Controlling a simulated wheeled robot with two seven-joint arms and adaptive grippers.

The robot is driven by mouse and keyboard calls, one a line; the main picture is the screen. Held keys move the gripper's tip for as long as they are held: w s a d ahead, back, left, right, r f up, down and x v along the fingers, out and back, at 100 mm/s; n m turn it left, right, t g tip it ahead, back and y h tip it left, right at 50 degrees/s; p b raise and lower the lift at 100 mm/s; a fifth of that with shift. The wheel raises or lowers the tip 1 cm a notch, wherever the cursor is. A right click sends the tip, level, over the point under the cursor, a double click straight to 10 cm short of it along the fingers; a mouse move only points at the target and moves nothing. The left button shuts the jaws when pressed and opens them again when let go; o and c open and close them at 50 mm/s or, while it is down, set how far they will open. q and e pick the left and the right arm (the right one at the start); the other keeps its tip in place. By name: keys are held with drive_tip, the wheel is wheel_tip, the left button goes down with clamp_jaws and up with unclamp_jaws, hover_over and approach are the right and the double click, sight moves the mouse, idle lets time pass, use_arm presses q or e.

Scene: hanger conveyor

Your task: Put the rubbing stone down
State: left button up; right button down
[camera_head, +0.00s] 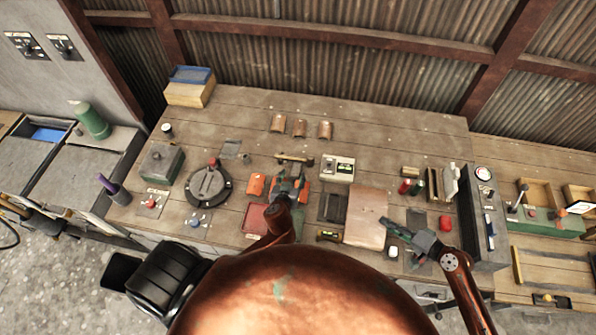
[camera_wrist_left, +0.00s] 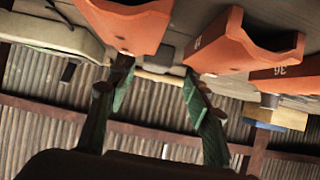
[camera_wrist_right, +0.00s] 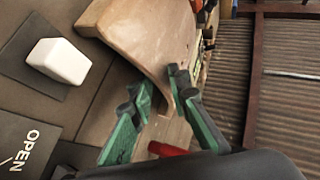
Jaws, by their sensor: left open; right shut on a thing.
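My right gripper (camera_head: 392,226) is at the right edge of a tan-brown board (camera_head: 367,213). In the right wrist view its fingers (camera_wrist_right: 160,98) stand on either side of the board's corner (camera_wrist_right: 150,45), shut on it as far as I can see. A white block (camera_wrist_right: 60,60) rests on a dark pad beside the board; it also shows in the head view (camera_head: 392,252). No thing here is clearly marked as the rubbing stone. My left gripper (camera_head: 290,183) is open among orange blocks; in its wrist view the spread fingers (camera_wrist_left: 158,80) are empty.
Orange numbered blocks (camera_wrist_left: 235,45) stand close to my left gripper. A red tray (camera_head: 256,219) is in front. A round dark disc (camera_head: 208,184) lies at left. A grey block-like unit (camera_head: 482,225) stands right of my right gripper.

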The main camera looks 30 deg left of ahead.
sight(296, 170)
use_arm(q)
drive_tip(key=x, duration=0.5)
drive_tip(key=shift+w+d+f, duration=0.1)
drive_tip(key=shift+w+d, duration=0.15)
drive_tip(key=shift+w, duration=0.15)
drive_tip(key=shift+c, duration=0.5)
clamp_jaws()
